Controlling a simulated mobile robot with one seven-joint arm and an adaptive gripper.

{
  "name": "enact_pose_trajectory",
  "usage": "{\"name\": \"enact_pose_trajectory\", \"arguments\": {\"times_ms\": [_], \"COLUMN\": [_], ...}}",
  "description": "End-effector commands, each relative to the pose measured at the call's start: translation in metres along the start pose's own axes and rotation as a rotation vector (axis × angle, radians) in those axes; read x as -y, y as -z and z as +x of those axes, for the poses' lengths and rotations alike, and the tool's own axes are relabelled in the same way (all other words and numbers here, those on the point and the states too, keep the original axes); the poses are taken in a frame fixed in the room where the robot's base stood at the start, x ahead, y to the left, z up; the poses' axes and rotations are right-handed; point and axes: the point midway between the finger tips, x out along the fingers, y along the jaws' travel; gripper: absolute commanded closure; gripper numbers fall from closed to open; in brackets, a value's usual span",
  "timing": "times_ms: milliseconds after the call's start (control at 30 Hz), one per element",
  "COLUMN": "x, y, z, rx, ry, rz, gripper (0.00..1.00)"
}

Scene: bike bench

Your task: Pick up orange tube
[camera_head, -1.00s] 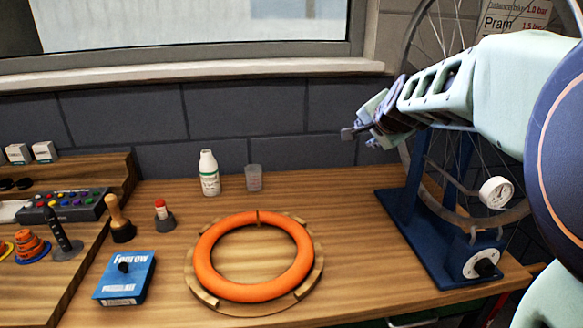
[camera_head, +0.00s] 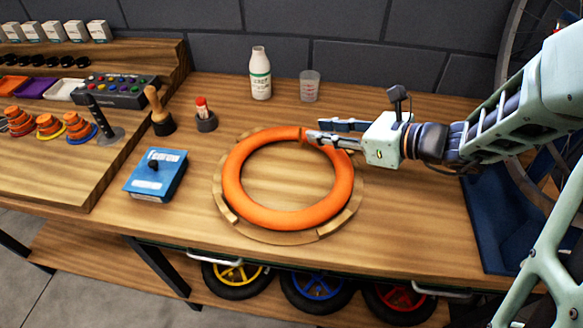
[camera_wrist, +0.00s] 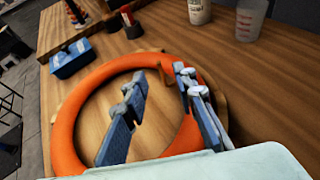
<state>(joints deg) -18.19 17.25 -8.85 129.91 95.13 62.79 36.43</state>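The orange tube (camera_head: 233,181) is a ring lying flat on a round wooden holder (camera_head: 353,208) on the bench. A small stub, perhaps its valve, shows on the tube's far side in the wrist view. My gripper (camera_head: 312,130) is at the far right part of the tube, reaching in from the right. In the wrist view, my gripper (camera_wrist: 160,77) is open, with its two fingers apart. One finger shows over the ring's inside and the other over the tube's right side. I cannot tell whether either finger touches the tube (camera_wrist: 67,127).
A white bottle (camera_head: 260,75) and a clear cup (camera_head: 310,87) stand behind the tube. A blue box (camera_head: 156,176), a wooden-handled brush (camera_head: 161,112) and a red-topped item (camera_head: 205,117) are at its left. A blue stand (camera_head: 500,225) is at the right.

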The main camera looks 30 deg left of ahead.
Motion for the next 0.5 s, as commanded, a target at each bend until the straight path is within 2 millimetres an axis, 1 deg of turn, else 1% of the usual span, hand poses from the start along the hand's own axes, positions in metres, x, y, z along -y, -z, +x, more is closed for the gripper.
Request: {"name": "enact_pose_trajectory", "arguments": {"times_ms": [33,100,267,433,500], "x": [-0.001,0.000,-0.001,-0.003,-0.003], "y": [0.001,0.001,0.003,0.010,0.009], "z": [0.008,0.015,0.026,0.052,0.061], "rx": [-0.002,-0.001,-0.003,-0.004,-0.003], "ry": [-0.003,-0.001,-0.001,-0.004,-0.002], "rz": [-0.001,-0.001,-0.002,-0.002,-0.004], "gripper": [0.74,0.74,0.74,0.74,0.74]}}
